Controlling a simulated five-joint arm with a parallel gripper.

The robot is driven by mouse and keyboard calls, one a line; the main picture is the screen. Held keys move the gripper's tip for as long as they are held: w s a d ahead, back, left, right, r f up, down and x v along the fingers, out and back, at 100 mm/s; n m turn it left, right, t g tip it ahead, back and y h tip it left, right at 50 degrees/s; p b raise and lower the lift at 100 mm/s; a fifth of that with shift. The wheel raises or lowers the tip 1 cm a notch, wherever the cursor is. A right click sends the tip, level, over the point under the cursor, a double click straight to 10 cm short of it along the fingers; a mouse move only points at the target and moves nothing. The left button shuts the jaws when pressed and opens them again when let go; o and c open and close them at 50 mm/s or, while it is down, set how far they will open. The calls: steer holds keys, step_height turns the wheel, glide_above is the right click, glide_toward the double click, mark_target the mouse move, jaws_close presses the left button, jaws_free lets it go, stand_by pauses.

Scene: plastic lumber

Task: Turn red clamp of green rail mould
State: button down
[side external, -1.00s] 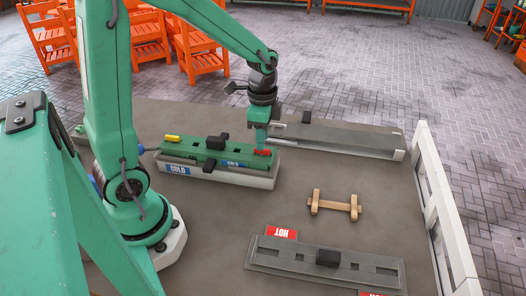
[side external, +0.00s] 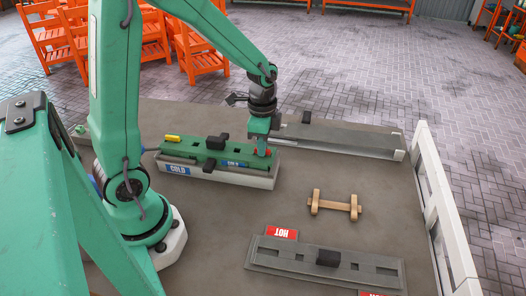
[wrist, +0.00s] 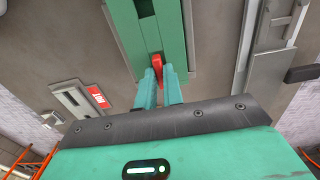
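The green rail mould (side external: 222,150) lies on a pale block with blue COLD labels, left of the table's middle. It also shows in the wrist view (wrist: 130,30). Its red clamp (side external: 266,152) is at the right end, under my gripper (side external: 262,148). In the wrist view the red clamp (wrist: 156,60) shows at and between the tips of my gripper (wrist: 161,76). The fingertips are close together around it; whether they press on it I cannot tell. A yellow clamp (side external: 172,138) sits at the mould's left end.
A grey mould (side external: 330,265) with red HOT labels lies at the front right. A small wooden piece (side external: 335,204) stands between the moulds. A long grey rail (side external: 340,138) lies behind. A white guard (side external: 440,210) edges the right side.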

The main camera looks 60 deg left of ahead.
steer(key=shift+m, duration=2.4)
